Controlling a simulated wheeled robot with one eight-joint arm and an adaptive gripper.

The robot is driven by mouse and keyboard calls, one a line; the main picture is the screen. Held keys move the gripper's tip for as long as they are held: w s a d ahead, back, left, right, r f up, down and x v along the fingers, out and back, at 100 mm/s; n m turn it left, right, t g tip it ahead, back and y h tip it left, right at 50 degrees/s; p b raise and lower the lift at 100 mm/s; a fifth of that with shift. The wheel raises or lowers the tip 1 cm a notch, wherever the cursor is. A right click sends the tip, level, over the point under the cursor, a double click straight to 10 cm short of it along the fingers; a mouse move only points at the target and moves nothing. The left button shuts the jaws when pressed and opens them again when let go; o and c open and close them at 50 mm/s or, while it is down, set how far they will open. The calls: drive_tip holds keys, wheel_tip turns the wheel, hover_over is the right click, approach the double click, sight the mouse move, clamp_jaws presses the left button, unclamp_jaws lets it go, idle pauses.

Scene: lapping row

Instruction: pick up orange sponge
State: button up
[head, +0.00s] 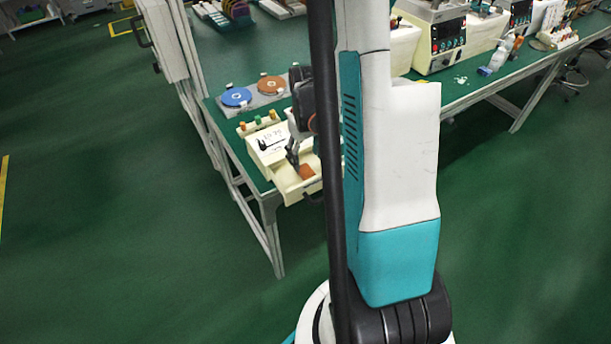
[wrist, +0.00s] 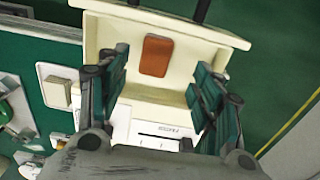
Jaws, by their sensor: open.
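The orange sponge (wrist: 156,56) is a small rounded block lying flat in the cream open drawer (wrist: 97,34). It also shows in the head view (head: 306,171), in the drawer (head: 290,192) at the table's near corner. My gripper (wrist: 158,82) is open above the drawer. Its two fingers stand left and right in the wrist view, with the sponge between and ahead of them. Nothing is between the fingers' pads that I can see. In the head view my gripper (head: 293,153) is small and partly hidden by my own arm.
The drawer unit (head: 262,145) stands on the green table (head: 222,113). Blue (head: 235,97) and brown (head: 272,85) discs lie behind it. A cream machine (head: 435,45) stands farther right. The floor left of the table is clear.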

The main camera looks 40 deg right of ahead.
sight(307, 171)
drive_tip(key=shift+d+f+b, duration=0.15)
drive_tip(key=shift+f+b, duration=0.6)
drive_tip(key=shift+f, duration=1)
drive_tip(key=shift+d+f+b, duration=0.1)
drive_tip(key=shift+f+b, duration=0.6)
drive_tip(key=shift+f, duration=1)
drive_tip(key=shift+r, duration=0.1)
drive_tip(key=shift+c, duration=0.2)
drive_tip(key=c, duration=0.8)
